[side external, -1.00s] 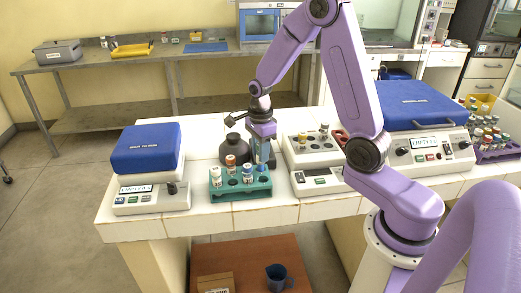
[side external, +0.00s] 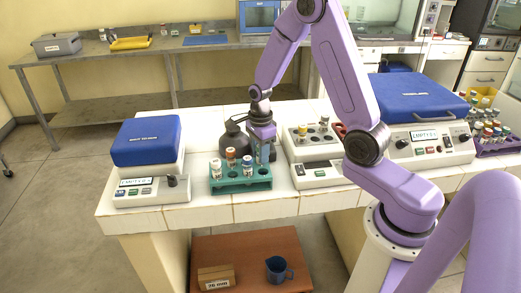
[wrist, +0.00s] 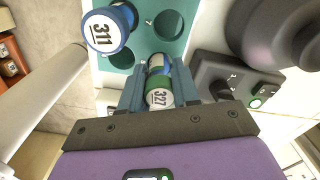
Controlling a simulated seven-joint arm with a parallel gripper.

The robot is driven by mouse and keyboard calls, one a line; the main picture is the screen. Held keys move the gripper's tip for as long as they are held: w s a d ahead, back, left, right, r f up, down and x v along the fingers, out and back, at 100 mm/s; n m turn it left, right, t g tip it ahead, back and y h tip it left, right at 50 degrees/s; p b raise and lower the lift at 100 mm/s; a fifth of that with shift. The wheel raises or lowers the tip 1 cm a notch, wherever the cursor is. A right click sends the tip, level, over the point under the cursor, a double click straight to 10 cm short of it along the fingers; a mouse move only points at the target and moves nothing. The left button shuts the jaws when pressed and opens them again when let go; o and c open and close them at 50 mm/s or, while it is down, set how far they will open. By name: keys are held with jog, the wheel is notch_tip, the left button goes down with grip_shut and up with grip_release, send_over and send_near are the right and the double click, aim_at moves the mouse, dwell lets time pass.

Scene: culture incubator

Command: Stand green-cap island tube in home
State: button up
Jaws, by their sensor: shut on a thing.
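My gripper (wrist: 159,88) is shut on the green-cap tube (wrist: 159,93), whose cap reads 327 in the wrist view. The teal rack (wrist: 122,60) is just beyond the fingers. The tube's lower end is at the rack's near edge; I cannot tell whether it is inside a hole. In the side view my gripper (side external: 262,155) is at the back right of the teal rack (side external: 240,186), and its fingers mostly hide the tube. A blue-cap tube (wrist: 108,30) marked 311 stands in the rack, with open holes beside it.
An orange-cap tube (side external: 231,156) and a white-cap tube (side external: 215,168) also stand in the rack. A white device (side external: 316,176) with tubes stands to the right, and a blue-lidded device (side external: 148,142) to the left.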

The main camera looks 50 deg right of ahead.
jog(key=o, duration=1.4)
jog(key=shift+r, duration=0.1)
jog(key=shift+r, duration=3.65)
